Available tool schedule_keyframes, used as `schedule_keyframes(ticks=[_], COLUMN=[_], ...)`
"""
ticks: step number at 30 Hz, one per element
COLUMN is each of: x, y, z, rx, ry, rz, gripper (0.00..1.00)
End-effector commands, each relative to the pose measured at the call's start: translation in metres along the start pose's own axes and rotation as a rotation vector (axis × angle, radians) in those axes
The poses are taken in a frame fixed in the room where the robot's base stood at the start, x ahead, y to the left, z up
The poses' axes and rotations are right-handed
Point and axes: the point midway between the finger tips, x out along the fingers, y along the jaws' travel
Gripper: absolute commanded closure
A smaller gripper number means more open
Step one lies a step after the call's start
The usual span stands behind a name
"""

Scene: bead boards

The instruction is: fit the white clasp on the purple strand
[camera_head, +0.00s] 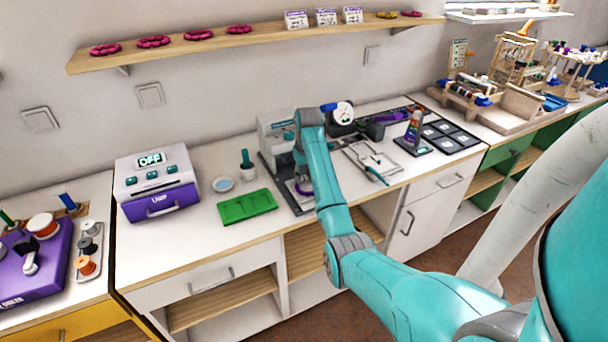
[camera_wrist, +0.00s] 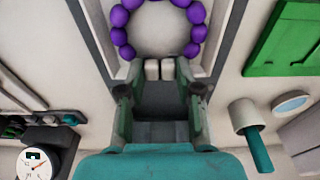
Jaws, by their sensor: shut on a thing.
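The purple strand (camera_wrist: 118,35) is a ring of round beads on a pale plate at the top of the wrist view, with its gap facing my gripper. A sliver of it shows in the head view (camera_head: 304,188), mostly behind my arm. My gripper (camera_wrist: 160,72) is shut on the white clasp (camera_wrist: 167,69), which shows as two small white blocks between the fingertips. The clasp lies at the strand's gap, between the two end beads. I cannot tell whether it touches them. In the head view my arm hides the clasp.
A purple and white machine reading OFF (camera_head: 157,185) stands further left. A tray with a tool (camera_head: 372,160) lies to the right.

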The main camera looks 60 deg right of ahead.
Motion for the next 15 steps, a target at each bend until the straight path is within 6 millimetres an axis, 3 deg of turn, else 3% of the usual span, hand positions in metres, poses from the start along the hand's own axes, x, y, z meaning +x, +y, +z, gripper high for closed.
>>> schedule_keyframes(ticks=[1,8,9,12,15], x=[0.0117,0.0117,0.0117,0.0116,0.0112], y=[-0.0003,-0.0002,-0.0001,-0.0001,-0.0001], z=[0.0075,0.0076,0.0076,0.0076,0.0074], rx=[0.002,0.002,0.002,0.002,0.002], ry=[-0.023,-0.023,-0.023,-0.023,-0.023], rz=[-0.004,-0.003,-0.003,-0.003,-0.003], gripper=[0.84,0.84,0.61,0.37,0.37])
